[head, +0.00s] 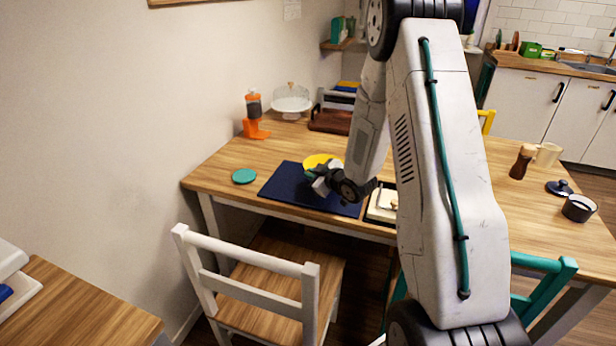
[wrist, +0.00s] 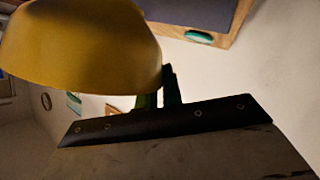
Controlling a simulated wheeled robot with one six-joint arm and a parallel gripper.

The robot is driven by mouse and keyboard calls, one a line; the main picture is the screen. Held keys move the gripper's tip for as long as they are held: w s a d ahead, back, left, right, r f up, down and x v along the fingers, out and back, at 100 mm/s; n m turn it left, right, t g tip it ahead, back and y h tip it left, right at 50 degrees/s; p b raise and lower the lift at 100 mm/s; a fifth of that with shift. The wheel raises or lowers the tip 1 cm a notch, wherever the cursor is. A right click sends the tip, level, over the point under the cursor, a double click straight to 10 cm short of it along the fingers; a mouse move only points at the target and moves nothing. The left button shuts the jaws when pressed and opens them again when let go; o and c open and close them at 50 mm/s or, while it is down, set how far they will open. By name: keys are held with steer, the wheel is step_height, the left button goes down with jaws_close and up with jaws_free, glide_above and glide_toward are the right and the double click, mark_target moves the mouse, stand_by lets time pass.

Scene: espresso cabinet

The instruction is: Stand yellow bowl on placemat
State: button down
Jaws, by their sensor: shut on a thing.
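The yellow bowl (head: 318,160) shows in the head view at the back edge of the dark blue placemat (head: 283,190). My gripper (head: 318,179) is shut on the bowl's near side and partly hides it. In the wrist view the bowl (wrist: 75,45) fills the upper left, its wall at my gripper's fingers (wrist: 165,88). I cannot tell whether the bowl touches the placemat.
A teal coaster (head: 244,176) lies left of the placemat. A framed tray (head: 381,205) with pale items sits to its right. Behind stand an orange dispenser (head: 254,118), a cake stand (head: 291,104) and a brown tray (head: 330,121). A white chair (head: 250,285) stands in front.

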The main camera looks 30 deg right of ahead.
steer(key=shift+w+d, duration=0.35)
steer(key=shift+w, duration=0.1)
steer(key=f, duration=0.3)
steer(key=shift+w+f, duration=0.25)
steer(key=shift+w, duration=0.05)
steer(key=shift+d+f, duration=0.1)
steer(key=shift+d, duration=0.05)
steer(key=c, duration=1.5)
jaws_free()
steer(key=shift+c, duration=0.2)
steer(key=shift+s, duration=0.1)
